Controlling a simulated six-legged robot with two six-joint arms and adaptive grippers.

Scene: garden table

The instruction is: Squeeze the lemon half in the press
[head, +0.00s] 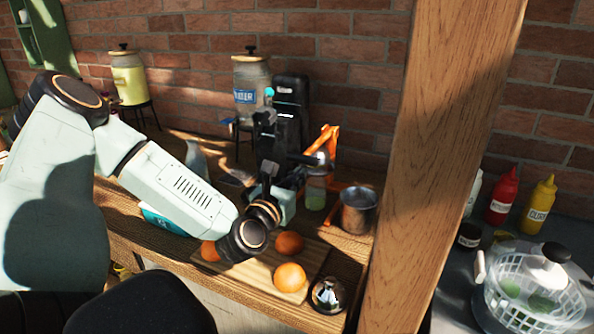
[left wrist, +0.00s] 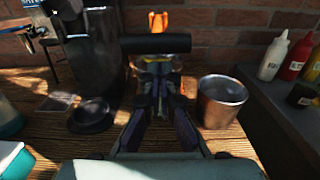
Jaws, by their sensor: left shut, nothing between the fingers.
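The orange press (head: 332,141) stands on the wooden table, and part of it shows at the top of the left wrist view (left wrist: 166,18). A glass (head: 315,194) stands low beside it. I cannot make out the lemon half. My right gripper is out of view.
A black coffee machine (head: 290,112) stands behind the gripper. A metal cup (head: 357,210) is right of the press. Oranges (head: 289,277) lie on a cutting board (head: 262,280) in front. A thick wooden post (head: 440,160) bounds the right side.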

